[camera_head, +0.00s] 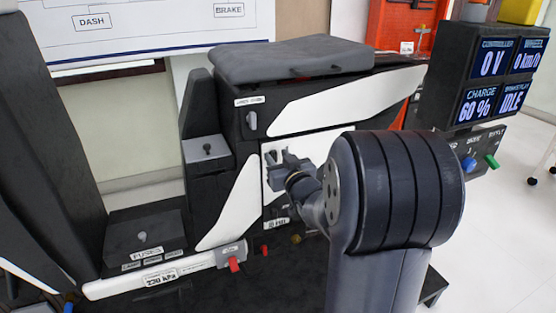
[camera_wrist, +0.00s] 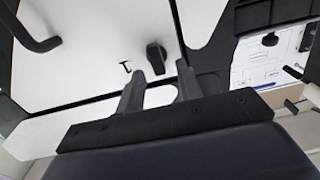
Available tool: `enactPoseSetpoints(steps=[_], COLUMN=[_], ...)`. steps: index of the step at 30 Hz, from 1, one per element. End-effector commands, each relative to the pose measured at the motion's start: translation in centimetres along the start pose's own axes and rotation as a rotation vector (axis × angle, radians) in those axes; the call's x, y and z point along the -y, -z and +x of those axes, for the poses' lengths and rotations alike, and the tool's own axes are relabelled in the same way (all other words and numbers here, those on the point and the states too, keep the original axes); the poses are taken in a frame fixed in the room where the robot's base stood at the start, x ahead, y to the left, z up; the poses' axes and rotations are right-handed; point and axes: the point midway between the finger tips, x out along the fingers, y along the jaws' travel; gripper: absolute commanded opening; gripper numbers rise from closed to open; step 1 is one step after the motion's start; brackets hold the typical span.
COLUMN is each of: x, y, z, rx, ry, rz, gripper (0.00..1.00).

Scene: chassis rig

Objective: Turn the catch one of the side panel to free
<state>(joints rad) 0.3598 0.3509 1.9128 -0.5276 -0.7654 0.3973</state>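The white side panel (camera_head: 335,142) is on the black flank of the rig under the seat, and part of it is hidden by my arm. In the wrist view it fills the upper left as a white surface (camera_wrist: 95,50). A dark catch knob (camera_wrist: 155,55) sits near the panel's edge, beside a small T-shaped mark. My gripper (camera_wrist: 161,74) is open, its two fingers apart on either side below the knob. Contact with the knob cannot be told. In the head view my gripper (camera_head: 274,160) is at the panel's left part. I cannot read which catch number this is.
A black bar handle (camera_wrist: 38,38) is left of the knob. Another grey knob (camera_head: 251,121) is above left, under the seat cushion (camera_head: 290,60). A display box (camera_head: 485,75) stands at right.

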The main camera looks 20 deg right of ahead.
Motion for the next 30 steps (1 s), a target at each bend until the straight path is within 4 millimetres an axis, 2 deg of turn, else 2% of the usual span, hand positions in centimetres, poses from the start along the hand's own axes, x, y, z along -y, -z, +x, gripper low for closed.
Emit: enactPoseSetpoints(steps=[10, 23, 30], x=[-0.01, -0.01, -0.01], y=[0.03, 0.02, 0.03], z=[0.39, 0.37, 0.37], rx=[0.000, 0.000, 0.000], ry=[0.000, 0.000, 0.000], rz=[0.001, 0.000, 0.004], gripper=[0.35, 0.00, 0.00])
